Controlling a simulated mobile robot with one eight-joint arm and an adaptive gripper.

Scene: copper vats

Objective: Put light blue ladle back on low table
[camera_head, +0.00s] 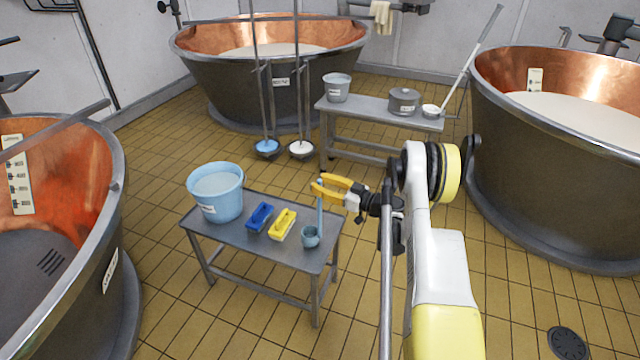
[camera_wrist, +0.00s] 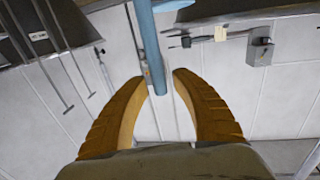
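The light blue ladle (camera_head: 311,237) is at the right end of the low table (camera_head: 232,240), its cup at or just above the tabletop and its handle upright. My gripper (camera_head: 317,184) is at the upper end of the handle. In the wrist view, the blue handle (camera_wrist: 146,40) comes down from the top edge and ends between my two yellow fingertips (camera_wrist: 161,80). The fingers are apart, with a visible gap between the handle and the right finger. I cannot tell whether the left finger touches the handle.
A light blue bucket (camera_head: 215,205), a blue brush (camera_head: 260,217) and a yellow brush (camera_head: 284,224) occupy the low table. A second table (camera_head: 370,108) behind holds a grey bucket (camera_head: 337,88), a pot (camera_head: 404,101) and a white ladle (camera_head: 431,111). Copper vats (camera_head: 560,160) surround the area.

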